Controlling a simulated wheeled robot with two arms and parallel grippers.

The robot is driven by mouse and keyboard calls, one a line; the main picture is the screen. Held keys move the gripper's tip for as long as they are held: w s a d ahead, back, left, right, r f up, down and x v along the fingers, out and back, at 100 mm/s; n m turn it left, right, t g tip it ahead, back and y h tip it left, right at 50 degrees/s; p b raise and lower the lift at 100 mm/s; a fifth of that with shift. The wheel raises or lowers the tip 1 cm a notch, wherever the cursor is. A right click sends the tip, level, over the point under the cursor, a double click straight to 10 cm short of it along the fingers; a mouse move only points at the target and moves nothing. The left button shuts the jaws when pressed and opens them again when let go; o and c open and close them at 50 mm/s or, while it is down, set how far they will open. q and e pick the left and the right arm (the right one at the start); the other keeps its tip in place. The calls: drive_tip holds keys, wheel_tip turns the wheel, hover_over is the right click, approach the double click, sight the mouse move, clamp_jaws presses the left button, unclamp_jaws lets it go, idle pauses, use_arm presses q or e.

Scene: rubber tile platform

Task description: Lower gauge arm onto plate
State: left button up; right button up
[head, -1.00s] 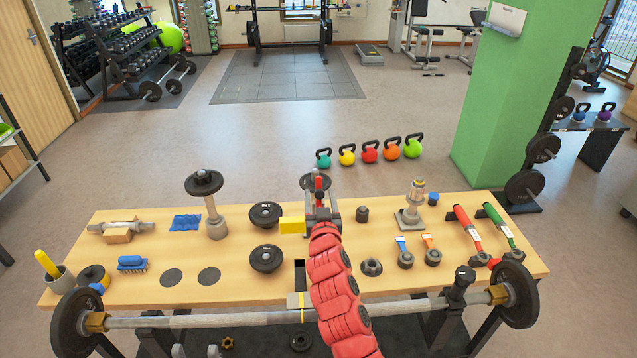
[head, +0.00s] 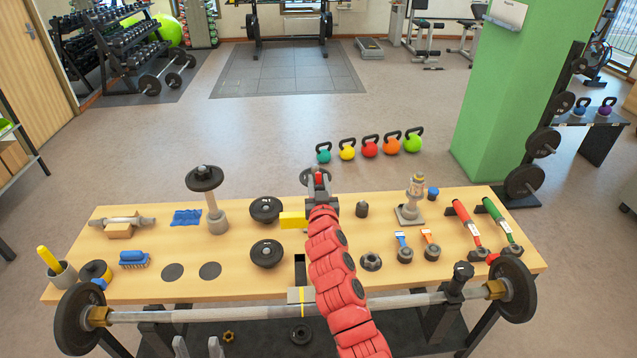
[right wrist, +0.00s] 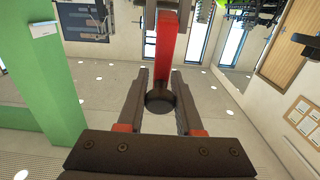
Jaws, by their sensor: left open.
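A gauge stand with a black disc (head: 313,173) and a red upright part (head: 318,180) stands at the back middle of the table, partly hidden by my right arm. A yellow block (head: 291,220) is beside it. My right gripper (head: 320,194) is at the stand. In the right wrist view its fingers (right wrist: 160,78) are apart, with a red bar (right wrist: 167,45) reaching down between them; a gap shows on its left side. A dark round part (right wrist: 160,102) lies below the bar's end. My left gripper (head: 198,346) is open and empty at the bottom edge.
Two black plates (head: 266,253) lie left of the gauge. A barbell (head: 230,314) spans the table's front. A disc-topped post (head: 205,180) stands left and a metal post (head: 413,198) right. Red and green handles (head: 467,222) lie right. Bare table (head: 225,285) shows at front left.

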clamp_jaws()
idle(0.6)
idle(0.4)
